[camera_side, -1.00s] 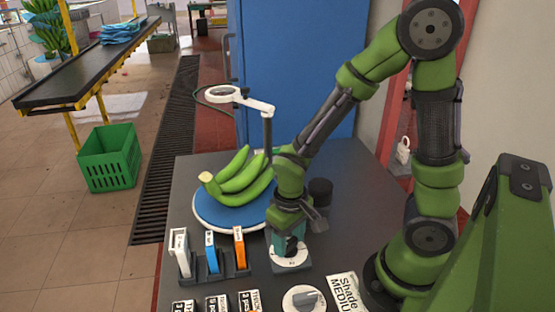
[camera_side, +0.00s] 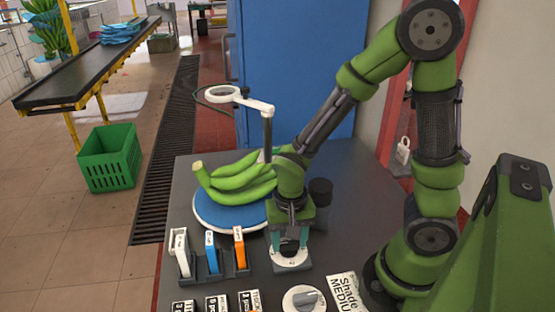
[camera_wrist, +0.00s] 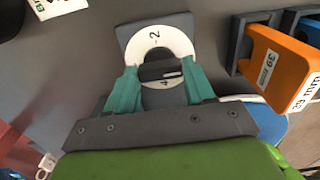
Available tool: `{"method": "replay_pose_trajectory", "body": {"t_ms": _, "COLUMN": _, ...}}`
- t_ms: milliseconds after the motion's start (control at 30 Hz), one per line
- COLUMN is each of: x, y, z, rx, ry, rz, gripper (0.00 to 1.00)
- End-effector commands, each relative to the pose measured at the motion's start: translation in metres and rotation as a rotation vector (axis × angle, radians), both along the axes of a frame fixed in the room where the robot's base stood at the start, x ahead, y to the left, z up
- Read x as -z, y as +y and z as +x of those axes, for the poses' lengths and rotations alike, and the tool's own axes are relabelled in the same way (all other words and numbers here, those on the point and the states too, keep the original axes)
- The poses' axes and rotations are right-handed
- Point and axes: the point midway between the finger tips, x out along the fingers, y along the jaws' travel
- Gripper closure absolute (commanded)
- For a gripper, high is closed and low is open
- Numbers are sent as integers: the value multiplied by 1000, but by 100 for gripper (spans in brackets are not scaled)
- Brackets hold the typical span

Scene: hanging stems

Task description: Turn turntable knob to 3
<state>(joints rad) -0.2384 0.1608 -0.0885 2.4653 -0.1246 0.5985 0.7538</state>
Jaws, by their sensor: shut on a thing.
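The turntable knob is a dark grip on a white numbered dial (camera_side: 291,258) at the front of the dark table. A 3 on the dial cannot be made out. The blue turntable (camera_side: 225,212) carries a bunch of green bananas (camera_side: 238,180), stems pointing left.
A rack with white, blue and orange gauges (camera_side: 238,247) stands left of the knob. A second dial (camera_side: 304,299) and a "Shade MEDIUM" card (camera_side: 345,290) lie in front. A black cylinder (camera_side: 320,192) stands behind my gripper.

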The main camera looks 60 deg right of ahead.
Motion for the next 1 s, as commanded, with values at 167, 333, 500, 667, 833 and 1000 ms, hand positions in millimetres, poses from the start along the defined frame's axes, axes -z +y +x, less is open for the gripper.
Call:
{"method": "replay_pose_trajectory", "body": {"t_ms": 167, "x": 0, "y": 0, "z": 0, "rx": 8, "ry": 1, "rz": -1, "gripper": 77}}
{"method": "replay_pose_trajectory", "body": {"t_ms": 333, "x": 0, "y": 0, "z": 0, "rx": 7, "ry": 1, "rz": 0, "gripper": 77}}
{"method": "replay_pose_trajectory", "body": {"t_ms": 500, "x": 0, "y": 0, "z": 0, "rx": 7, "ry": 1, "rz": -1, "gripper": 32}}
{"method": "replay_pose_trajectory", "body": {"t_ms": 667, "x": 0, "y": 0, "z": 0, "rx": 6, "ry": 0, "rz": 0, "gripper": 21}}
{"method": "replay_pose_trajectory", "body": {"t_ms": 833, "x": 0, "y": 0, "z": 0, "rx": 5, "ry": 0, "rz": 0, "gripper": 21}}
{"method": "replay_pose_trajectory", "body": {"t_ms": 1000, "x": -11, "y": 0, "z": 1, "rx": 5, "ry": -5, "rz": 2, "gripper": 21}}
